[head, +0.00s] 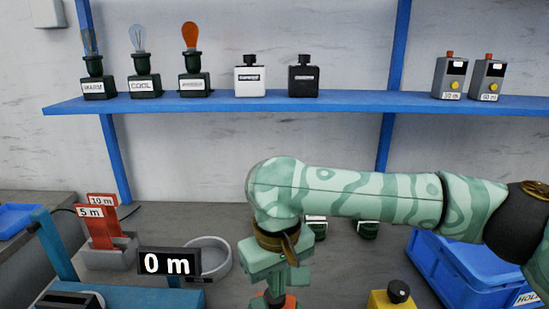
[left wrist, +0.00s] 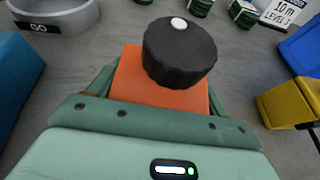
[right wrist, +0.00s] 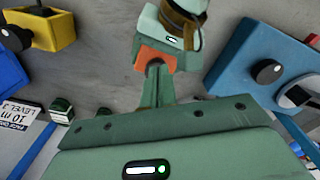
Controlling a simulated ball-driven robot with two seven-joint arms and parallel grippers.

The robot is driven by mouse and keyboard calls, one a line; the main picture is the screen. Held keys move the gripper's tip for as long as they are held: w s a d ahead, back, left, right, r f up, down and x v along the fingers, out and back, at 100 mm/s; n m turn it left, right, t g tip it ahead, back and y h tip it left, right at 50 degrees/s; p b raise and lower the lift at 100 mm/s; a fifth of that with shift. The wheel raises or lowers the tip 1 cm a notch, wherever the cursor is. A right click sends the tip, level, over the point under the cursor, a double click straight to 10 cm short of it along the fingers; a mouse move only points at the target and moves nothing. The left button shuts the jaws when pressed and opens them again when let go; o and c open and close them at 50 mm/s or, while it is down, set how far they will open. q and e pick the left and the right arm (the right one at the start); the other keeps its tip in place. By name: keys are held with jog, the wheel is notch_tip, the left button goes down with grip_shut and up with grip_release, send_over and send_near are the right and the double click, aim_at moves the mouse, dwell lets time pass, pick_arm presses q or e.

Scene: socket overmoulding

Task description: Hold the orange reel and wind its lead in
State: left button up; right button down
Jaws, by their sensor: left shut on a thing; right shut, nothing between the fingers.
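The orange reel (left wrist: 130,75) has a black knob (left wrist: 180,52) with a white dot on top. In the left wrist view my left gripper (left wrist: 160,88) is shut on the reel, one finger at each side. In the right wrist view some of the reel's orange (right wrist: 155,58) shows between my left gripper and my right fingers. My right gripper (right wrist: 155,88) is shut and empty, its fingertips close to the reel's knob; I cannot tell if they touch. In the head view my right gripper (head: 272,285) hides most of the reel (head: 290,301). I see no lead.
A blue machine (head: 120,298) with a "0 m" display (head: 168,262) stands at left, near a grey round dish (head: 222,270) and red 5 m and 10 m cards (head: 100,228). A yellow block with black knob (head: 395,300) and blue bin (head: 455,270) stand at right.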

aim_at(280, 300)
jog(key=d+f, duration=0.1)
jog(key=f, duration=0.1)
jog(key=w+f, duration=0.1)
jog(key=f, duration=0.1)
jog(key=d+f, duration=0.1)
jog(key=f, duration=0.1)
jog(key=shift+w+d, duration=0.25)
jog(key=shift+d, duration=0.05)
jog(key=shift+w+a, duration=0.25)
jog(key=shift+a, duration=0.15)
dwell(0.9)
jog(key=shift+s+a, duration=0.1)
jog(key=shift+a, duration=0.05)
jog(key=shift+s+a, duration=0.35)
jog(key=shift+a, duration=0.15)
jog(key=shift+s+a, duration=0.1)
jog(key=shift+a, duration=0.3)
jog(key=shift+a, duration=0.1)
dwell(0.3)
